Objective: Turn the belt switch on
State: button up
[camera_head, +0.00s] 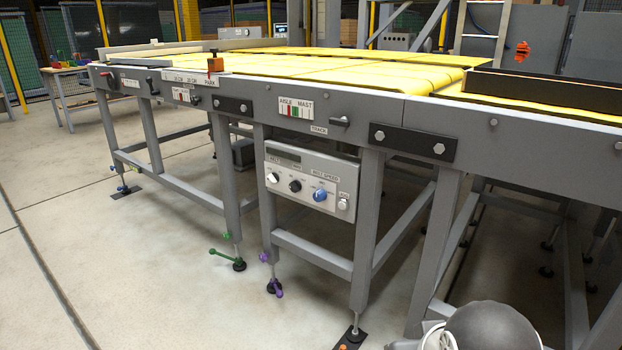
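A light grey control panel (310,163) hangs under the conveyor's side rail, between two legs. A knob (272,178) sits at its left, below lettering that seems to read BELT; this looks like the belt switch, but its setting is too small to read. A dark knob (295,186) is in the middle. A blue knob (320,194) is to its right, below lettering that seems to read BELT SPEED. A small pale button or switch (342,204) is at the lower right. My gripper is not in view; a rounded grey and white part, probably my arm, shows at the bottom right.
The conveyor's yellow belt (340,70) runs above the panel. Its grey legs (368,225) flank the panel. Levelling feet with green (225,255) and purple (272,285) handles stand on the floor. The concrete floor (120,270) is open at the left and front.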

aim_at(273, 178)
jog(key=i+j, duration=0.85)
jog(key=j, duration=0.25)
jog(key=i+l, duration=0.15)
jog(key=l, duration=0.15)
jog(key=i+l, duration=0.15)
jog(key=l, duration=0.15)
